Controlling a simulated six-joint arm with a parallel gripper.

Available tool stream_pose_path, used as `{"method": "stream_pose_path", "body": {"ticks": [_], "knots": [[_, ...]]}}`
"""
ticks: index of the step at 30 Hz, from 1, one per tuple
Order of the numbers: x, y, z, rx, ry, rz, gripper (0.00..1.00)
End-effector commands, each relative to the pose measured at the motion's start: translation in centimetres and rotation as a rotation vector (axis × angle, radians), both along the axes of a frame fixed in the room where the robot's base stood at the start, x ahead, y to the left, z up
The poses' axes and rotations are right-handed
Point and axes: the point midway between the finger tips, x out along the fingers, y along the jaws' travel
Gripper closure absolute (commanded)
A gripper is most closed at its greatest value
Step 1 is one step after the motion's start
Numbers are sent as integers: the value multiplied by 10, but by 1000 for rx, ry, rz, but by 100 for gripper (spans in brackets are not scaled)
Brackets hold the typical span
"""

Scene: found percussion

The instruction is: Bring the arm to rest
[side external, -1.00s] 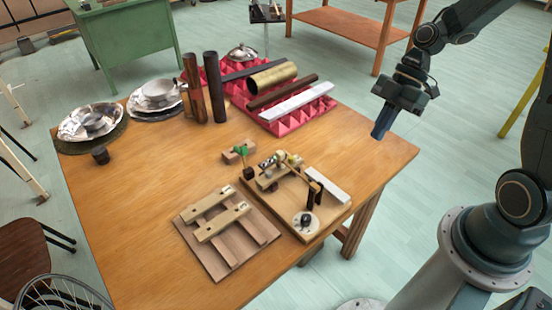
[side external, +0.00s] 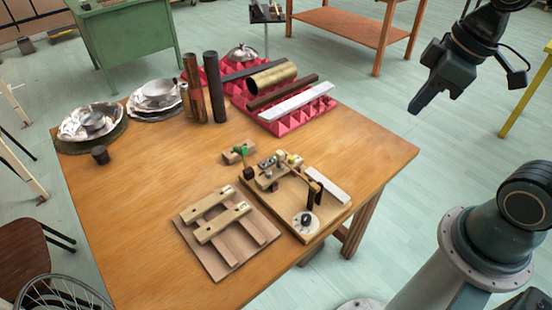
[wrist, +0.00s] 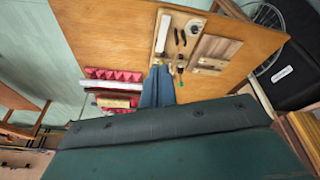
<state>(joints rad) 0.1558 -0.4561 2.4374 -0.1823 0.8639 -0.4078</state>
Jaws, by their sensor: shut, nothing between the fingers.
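My gripper (side external: 418,106) hangs in the air beyond the right edge of the wooden table (side external: 120,220), over the floor, and touches nothing. Its fingers are together and empty. In the wrist view the shut fingers (wrist: 158,88) point toward the table (wrist: 110,35), which lies some way off. On the table, a wooden board with a small striking mechanism (side external: 270,205) stands near the front right corner. A second board with two pale wooden bars (side external: 222,222) lies to its left.
A pink foam tray (side external: 290,125) holds a brass tube (side external: 272,76) and several bars at the back. Dark upright tubes (side external: 214,88) and metal bowls (side external: 92,122) stand to the left. A wooden bench (side external: 345,25) is behind. The floor around my gripper is clear.

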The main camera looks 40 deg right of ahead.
Motion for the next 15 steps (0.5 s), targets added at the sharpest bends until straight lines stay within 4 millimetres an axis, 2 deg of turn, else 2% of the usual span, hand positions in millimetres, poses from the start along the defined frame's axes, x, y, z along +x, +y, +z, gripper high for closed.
{"method": "stream_pose_path", "body": {"ticks": [6,15], "knots": [[-24,2,20,29,-97,-211,100],[-42,0,30,83,-169,-382,100]]}}
